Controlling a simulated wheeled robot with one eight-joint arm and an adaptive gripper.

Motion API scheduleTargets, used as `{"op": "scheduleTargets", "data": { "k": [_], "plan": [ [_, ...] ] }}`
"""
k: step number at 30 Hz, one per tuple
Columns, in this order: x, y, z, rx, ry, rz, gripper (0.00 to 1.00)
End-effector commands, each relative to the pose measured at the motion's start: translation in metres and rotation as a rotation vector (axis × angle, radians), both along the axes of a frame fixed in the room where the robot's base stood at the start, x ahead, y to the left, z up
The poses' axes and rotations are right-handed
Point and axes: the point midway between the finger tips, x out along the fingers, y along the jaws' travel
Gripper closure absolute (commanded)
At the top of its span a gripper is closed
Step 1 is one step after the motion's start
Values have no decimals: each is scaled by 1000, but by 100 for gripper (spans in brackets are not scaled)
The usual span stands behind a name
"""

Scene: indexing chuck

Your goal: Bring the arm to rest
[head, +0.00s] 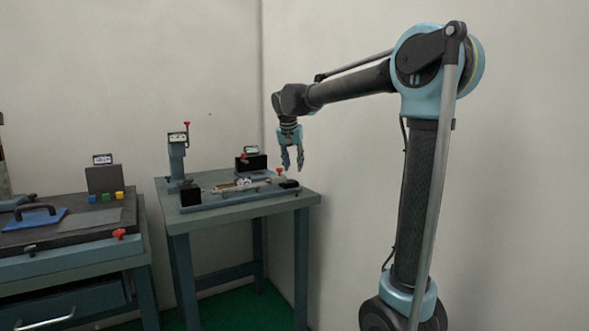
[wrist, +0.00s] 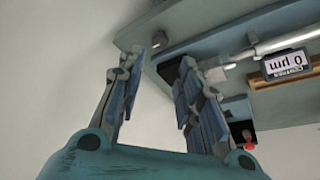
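My gripper (head: 292,158) hangs from my raised arm above the right side of the far teal table (head: 240,203), fingers pointing down. In the wrist view my gripper (wrist: 152,95) shows its two dark blue padded fingers spread apart with nothing between them. The fixture on the table (head: 238,192) lies below and to the left of the fingers in the head view. The wrist view shows part of it with a small display (wrist: 286,65) that appears upside down.
A post with a red-topped lever (head: 177,152) and a black block (head: 251,162) stand on the far table. A nearer bench (head: 72,264) at left holds a blue plate with a handle (head: 33,218) and small coloured cubes (head: 106,197). Walls stand close behind.

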Motion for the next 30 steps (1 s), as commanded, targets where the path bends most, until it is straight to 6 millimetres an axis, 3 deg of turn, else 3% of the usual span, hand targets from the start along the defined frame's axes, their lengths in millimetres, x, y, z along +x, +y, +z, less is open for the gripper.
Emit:
{"op": "scheduleTargets", "data": {
  "k": [4, 8, 18, 30],
  "plan": [
    [-9, -14, -3, -3, 7, 2, 67],
    [-30, -46, -11, -9, 25, 12, 67],
    [-114, -138, -53, -21, 83, 58, 67],
    [-221, -212, -125, -17, 140, 119, 67]
  ]
}}
